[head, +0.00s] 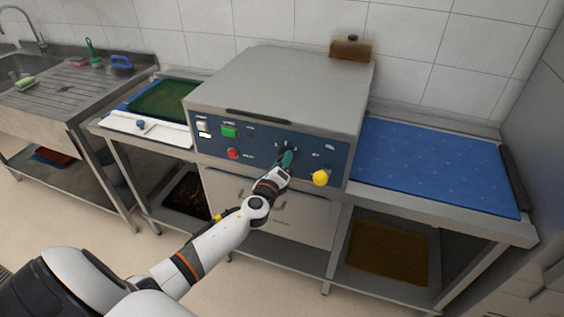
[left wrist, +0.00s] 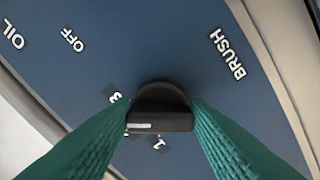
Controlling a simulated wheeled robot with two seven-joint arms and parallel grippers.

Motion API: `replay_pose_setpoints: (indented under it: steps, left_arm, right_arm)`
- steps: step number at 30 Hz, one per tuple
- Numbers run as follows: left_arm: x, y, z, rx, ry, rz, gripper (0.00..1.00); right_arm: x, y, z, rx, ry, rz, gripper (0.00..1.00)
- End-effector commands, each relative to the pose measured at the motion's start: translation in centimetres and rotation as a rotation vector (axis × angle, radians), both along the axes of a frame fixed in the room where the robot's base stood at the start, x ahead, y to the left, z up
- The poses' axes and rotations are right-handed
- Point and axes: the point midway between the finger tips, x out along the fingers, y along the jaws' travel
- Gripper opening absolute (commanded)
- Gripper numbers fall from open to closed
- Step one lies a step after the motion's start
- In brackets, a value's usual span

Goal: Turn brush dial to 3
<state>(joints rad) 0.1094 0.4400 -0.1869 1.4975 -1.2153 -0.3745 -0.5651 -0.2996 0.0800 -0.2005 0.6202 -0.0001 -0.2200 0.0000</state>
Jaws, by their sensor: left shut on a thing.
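The black brush dial (left wrist: 160,110) sits on the blue control panel (left wrist: 110,60) of the oven-like machine, under the label BRUSH. My left gripper (left wrist: 162,118) is shut on the dial, one green finger on each side. A short white mark shows on the dial's front edge, at the left of its lower part. The numeral 3 shows at the dial's left and the numeral 1 below it; the other markings are partly hidden. In the head view my left gripper (head: 287,160) covers most of the dial. My right gripper is out of view.
The panel also carries a green button (head: 230,131), a red button (head: 233,153), a white switch (head: 203,125) and a yellow knob (head: 321,178) close right of my gripper. A blue mat (head: 435,165) lies on the right counter. A sponge-like brown block (head: 350,48) stands behind the machine.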

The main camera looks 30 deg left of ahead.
Motion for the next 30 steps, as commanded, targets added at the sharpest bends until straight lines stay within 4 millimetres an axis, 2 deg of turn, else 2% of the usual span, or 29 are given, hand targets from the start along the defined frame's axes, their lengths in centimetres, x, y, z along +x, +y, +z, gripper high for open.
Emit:
replay_pose_setpoints:
  steps: [12, 29, 30]
  left_arm:
    - [-0.05, 0.05, -0.21, 0.188, 0.048, 0.0, 0.19]
    - [-0.07, 0.06, -0.24, 0.217, 0.055, 0.0, 0.19]
    - [-0.06, 0.05, -0.24, 0.217, 0.055, 0.0, 0.47]
  right_arm:
    - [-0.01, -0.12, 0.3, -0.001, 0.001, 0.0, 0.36]
    - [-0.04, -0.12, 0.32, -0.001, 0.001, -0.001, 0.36]
    - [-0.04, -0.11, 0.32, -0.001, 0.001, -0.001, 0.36]
